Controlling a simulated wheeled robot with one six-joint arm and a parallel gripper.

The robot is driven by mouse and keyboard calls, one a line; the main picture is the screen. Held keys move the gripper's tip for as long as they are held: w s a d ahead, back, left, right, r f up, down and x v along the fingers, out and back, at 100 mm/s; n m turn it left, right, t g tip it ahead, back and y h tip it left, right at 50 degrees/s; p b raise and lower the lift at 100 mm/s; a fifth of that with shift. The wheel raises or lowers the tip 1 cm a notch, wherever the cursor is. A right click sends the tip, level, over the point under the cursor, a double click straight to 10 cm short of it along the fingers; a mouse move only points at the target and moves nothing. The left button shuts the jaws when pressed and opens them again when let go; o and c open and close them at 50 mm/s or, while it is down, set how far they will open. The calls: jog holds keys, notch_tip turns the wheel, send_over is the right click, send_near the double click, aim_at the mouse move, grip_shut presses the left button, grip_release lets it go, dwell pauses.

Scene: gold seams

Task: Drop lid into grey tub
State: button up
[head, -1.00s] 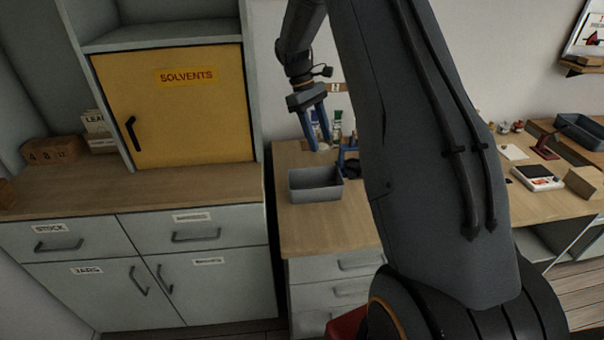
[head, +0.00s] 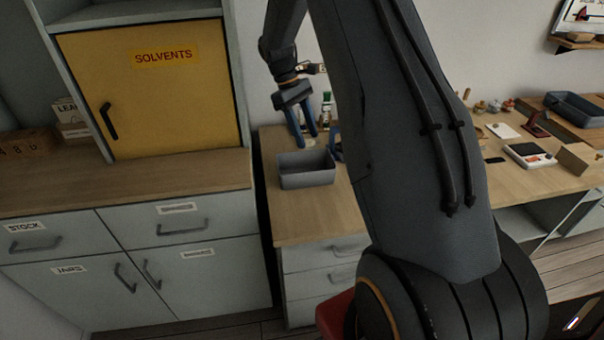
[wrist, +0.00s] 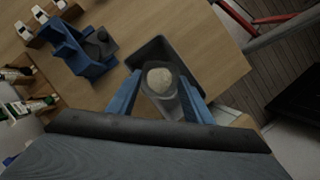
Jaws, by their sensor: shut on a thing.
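The grey tub (head: 308,179) stands on the wooden counter to the right of the yellow cabinet. It is also in the wrist view (wrist: 143,57), partly hidden by what I hold. My gripper (head: 307,140) is just above and behind the tub's far rim in the head view. In the wrist view my gripper's blue fingers (wrist: 160,80) are shut on a pale, round, cream-topped thing with a translucent grey edge, which I take for the lid (wrist: 160,81). It lines up over the tub there. Its height above the tub is hard to tell.
A blue stand (wrist: 75,48) with a dark round part is beside the tub. Several bottles (wrist: 22,105) stand at the counter's back. The yellow solvents cabinet (head: 150,95) is at left. Bare counter (head: 310,215) lies in front of the tub.

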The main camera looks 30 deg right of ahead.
jog(key=o, duration=1.2)
jog(key=shift+b+v, duration=1.25)
jog(key=shift+v, duration=2.7)
jog(key=shift+s, duration=0.15)
jog(key=s+a+f+m+t, duration=0.1)
jog(key=s+a+m, duration=0.1)
jog(key=s+a, duration=0.3)
jog(key=s+a+f+m+t+y, duration=0.1)
jog(key=s+a, duration=0.4)
jog(key=s, duration=0.7)
jog(key=s+a+f+m+t+y, duration=0.1)
jog(key=s+a+f+m+t, duration=0.1)
jog(key=s+a, duration=0.3)
jog(key=shift+s+a+f+m+t, duration=0.1)
jog(key=shift+s+f+m+t, duration=0.2)
jog(key=shift+s, duration=0.75)
jog(key=shift+s+f+m+t, duration=0.1)
jog(key=shift+s+f+t, duration=0.3)
jog(key=shift+s, duration=0.65)
